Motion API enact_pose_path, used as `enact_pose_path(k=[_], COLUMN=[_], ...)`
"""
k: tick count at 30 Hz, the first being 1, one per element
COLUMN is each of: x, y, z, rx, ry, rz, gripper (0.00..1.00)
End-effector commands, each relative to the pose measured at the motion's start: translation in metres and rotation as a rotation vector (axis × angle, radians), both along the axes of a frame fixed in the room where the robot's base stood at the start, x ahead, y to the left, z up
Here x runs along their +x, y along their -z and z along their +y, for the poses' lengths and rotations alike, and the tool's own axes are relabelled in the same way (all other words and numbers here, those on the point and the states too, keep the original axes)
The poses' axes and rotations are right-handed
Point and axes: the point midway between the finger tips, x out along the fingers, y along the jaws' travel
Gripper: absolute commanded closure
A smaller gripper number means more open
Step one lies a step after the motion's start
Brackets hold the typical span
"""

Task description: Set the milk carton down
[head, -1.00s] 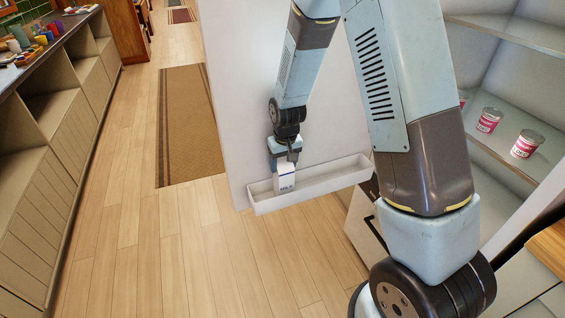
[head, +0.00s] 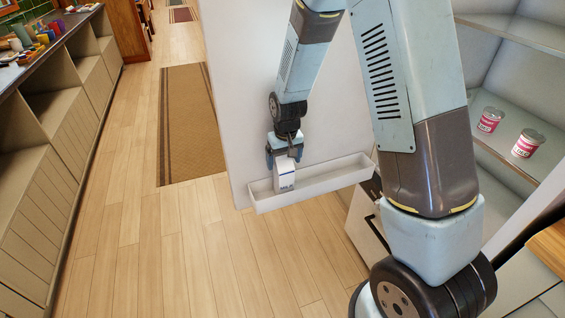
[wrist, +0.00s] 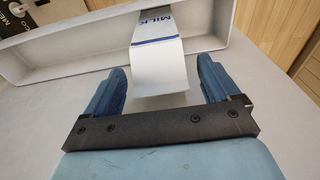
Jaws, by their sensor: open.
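The milk carton (head: 285,176) is white with a blue band and stands in the left part of a narrow white door bin (head: 335,183). In the wrist view the carton (wrist: 160,65) shows the word MILK, and the bin's rim (wrist: 70,27) runs around it. My gripper (head: 284,158) is just above the carton's top in the head view. In the wrist view its blue fingers (wrist: 162,88) are spread apart, one on each side of the carton's near end, with a visible gap on both sides. The carton's base is hidden by the bin's front wall.
The bin is fixed to a pale upright panel (head: 235,110); its right part looks empty. Shelves at the right hold red-and-white cans (head: 527,143). A counter with colourful items (head: 40,35) stands at the left. Wooden floor (head: 150,240) lies between.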

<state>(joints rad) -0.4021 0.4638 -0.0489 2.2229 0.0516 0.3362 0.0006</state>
Motion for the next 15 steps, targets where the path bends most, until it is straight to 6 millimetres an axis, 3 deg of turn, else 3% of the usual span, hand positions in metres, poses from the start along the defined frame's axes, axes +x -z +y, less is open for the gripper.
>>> enact_pose_path(k=[15], x=[-0.009], y=[-0.085], z=[-0.003], rx=[0.001], ry=[0.0], rz=[-0.004], gripper=[0.11])
